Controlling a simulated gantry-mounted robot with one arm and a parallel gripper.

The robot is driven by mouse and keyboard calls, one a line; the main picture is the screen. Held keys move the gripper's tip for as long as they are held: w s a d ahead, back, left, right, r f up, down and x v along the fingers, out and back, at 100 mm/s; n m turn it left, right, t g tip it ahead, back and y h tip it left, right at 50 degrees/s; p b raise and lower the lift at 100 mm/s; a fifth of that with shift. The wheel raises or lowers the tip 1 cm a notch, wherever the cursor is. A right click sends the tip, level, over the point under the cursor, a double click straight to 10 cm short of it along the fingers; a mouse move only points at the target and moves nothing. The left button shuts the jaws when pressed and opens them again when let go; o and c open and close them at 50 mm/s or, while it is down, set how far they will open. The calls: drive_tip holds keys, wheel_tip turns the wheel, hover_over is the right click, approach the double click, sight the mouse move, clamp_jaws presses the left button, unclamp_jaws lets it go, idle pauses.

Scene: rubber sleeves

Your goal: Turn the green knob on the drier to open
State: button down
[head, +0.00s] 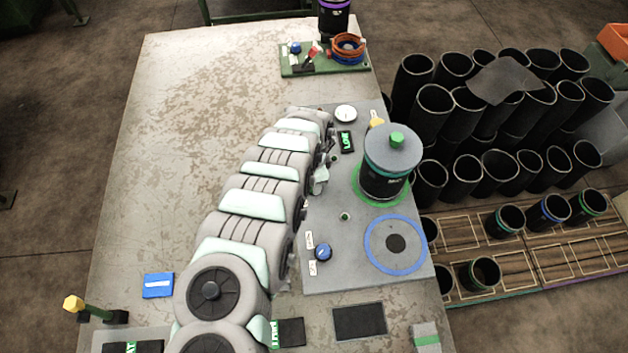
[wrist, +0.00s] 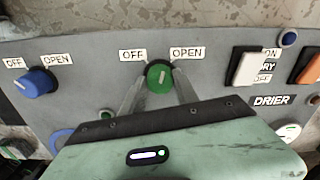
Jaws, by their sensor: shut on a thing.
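The green knob (wrist: 160,74) sits on the grey drier panel (wrist: 214,80), between the OFF label (wrist: 133,55) and the OPEN label (wrist: 187,53). Its pale pointer line stands about upright, between the two labels. My gripper (wrist: 159,82) is shut on the knob, with one finger on each side. In the head view my gripper (head: 321,180) is over the left side of the grey panel. The green knob is hidden or too small to tell there.
A blue knob (wrist: 36,83) with its own labels is left of the green one. A white switch (wrist: 246,68) and an orange switch (wrist: 308,66) are to the right. A black canister (head: 384,180) with a grey lid stands beside my gripper on the panel.

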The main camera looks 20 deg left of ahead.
drive_tip(key=shift+m, duration=2.3)
drive_tip(key=c, duration=0.9)
unclamp_jaws()
drive_tip(key=shift+r+p, duration=0.3)
drive_tip(key=shift+r, duration=5.1)
